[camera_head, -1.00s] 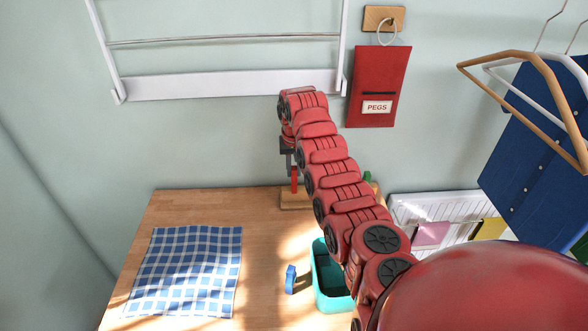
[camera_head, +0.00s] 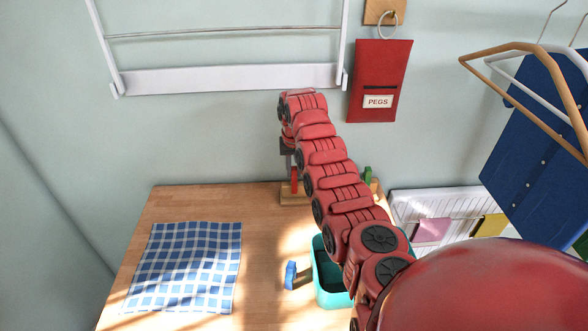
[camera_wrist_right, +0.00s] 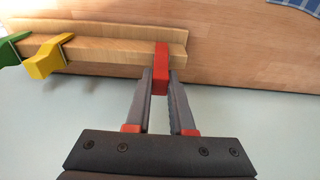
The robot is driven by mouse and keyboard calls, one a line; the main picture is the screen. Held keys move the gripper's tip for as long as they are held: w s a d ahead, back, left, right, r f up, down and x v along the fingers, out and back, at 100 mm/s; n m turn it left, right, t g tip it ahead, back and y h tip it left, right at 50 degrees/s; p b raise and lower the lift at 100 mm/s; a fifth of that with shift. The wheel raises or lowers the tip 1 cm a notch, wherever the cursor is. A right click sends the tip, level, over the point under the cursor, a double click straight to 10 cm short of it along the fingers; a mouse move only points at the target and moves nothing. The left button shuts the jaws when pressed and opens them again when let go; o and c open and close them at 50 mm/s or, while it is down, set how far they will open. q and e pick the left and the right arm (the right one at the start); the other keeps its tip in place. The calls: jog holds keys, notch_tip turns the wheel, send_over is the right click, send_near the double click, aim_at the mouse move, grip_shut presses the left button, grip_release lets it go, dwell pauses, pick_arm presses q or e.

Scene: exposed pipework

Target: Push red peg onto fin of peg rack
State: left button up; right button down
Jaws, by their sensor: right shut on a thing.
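The red peg (camera_head: 294,180) stands roughly upright in my right gripper (camera_head: 290,158), at the left end of the wooden peg rack (camera_head: 288,198). In the right wrist view the right gripper (camera_wrist_right: 160,82) is shut on the red peg (camera_wrist_right: 161,68). The peg's far end overlaps the fin of the rack (camera_wrist_right: 115,50) near that end of the rack. I cannot tell how far its legs straddle the fin. A yellow peg (camera_wrist_right: 48,57) and a green peg (camera_wrist_right: 12,50) sit farther along the rack. My left gripper is out of view.
A teal bin (camera_head: 327,280) stands on the wooden table, with a blue peg (camera_head: 290,275) left of it. A checked cloth (camera_head: 187,266) lies at the left. A red pegs pouch (camera_head: 379,75) and hangers (camera_head: 520,60) hang at the right.

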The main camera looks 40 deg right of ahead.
jog(key=shift+f, duration=0.55)
jog(key=c, duration=0.7)
grip_release()
jog(key=shift+r, duration=0.15)
jog(key=shift+r, duration=3.4)
jog(key=shift+r, duration=0.1)
